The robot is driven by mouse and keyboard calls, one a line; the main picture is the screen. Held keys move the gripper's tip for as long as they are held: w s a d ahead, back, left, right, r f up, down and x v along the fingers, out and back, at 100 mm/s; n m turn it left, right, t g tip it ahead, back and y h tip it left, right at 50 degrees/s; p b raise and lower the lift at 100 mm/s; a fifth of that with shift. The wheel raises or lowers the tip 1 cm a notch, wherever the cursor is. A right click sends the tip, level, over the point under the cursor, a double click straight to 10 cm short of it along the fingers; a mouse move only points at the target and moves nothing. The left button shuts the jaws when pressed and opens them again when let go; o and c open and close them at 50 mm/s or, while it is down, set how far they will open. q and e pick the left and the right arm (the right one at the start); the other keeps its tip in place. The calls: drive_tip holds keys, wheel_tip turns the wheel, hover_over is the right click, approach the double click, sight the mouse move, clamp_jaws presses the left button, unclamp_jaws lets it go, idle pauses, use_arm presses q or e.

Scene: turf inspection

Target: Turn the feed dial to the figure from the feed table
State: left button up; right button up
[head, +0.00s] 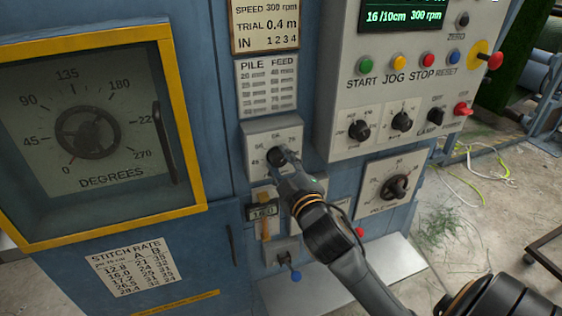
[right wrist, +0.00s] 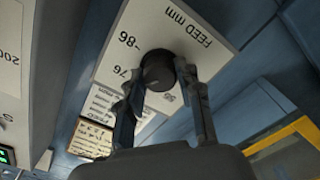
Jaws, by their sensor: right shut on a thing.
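The feed dial (head: 275,157) is a black knob on a small pale plate on the blue machine front. It also shows in the right wrist view (right wrist: 158,68), where its plate (right wrist: 205,50) reads "FEED mm" upside down, with 86 and 76 beside the knob. My right gripper (head: 284,160) is shut on the dial, with one finger on each side of it (right wrist: 160,82). The knob's pointer is too dark to read. The feed table (head: 267,85), headed "PILE FEED", is above the dial; its figures are small and blurred. My left gripper is not in view.
A control panel (head: 345,85) with buttons and knobs juts out at the upper right. Another dial (head: 395,188) is at the lower right. A yellow-framed window (head: 110,232) is left.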

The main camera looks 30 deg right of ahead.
drive_tip(key=shift+m, duration=1.1)
drive_tip(key=o, duration=1.1)
drive_tip(key=shift+o, duration=0.2)
wheel_tip(320, 180, up, 10)
